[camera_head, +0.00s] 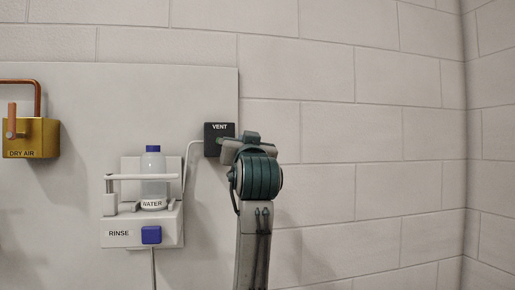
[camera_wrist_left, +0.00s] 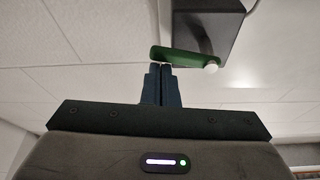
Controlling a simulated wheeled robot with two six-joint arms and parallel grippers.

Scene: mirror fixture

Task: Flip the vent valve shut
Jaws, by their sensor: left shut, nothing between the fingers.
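The vent valve is a dark box (camera_head: 212,149) labelled VENT at the right edge of the pale panel. In the left wrist view the box (camera_wrist_left: 219,22) carries a flat green lever (camera_wrist_left: 190,57) with a white knob at its right end, lying roughly across the picture. My left gripper (camera_wrist_left: 162,68) is shut and empty, its fingertips at the left part of the lever; I cannot tell whether they touch. In the head view my left gripper (camera_head: 225,146) is at the box's right side and hides most of the lever. My right gripper is not in view.
Left of the vent, a white RINSE unit (camera_head: 119,234) with a blue button holds a WATER bottle (camera_head: 153,180). A pale tube runs to the vent box. A brass DRY AIR block (camera_head: 40,136) is at far left. The brick wall (camera_head: 370,130) to the right is bare.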

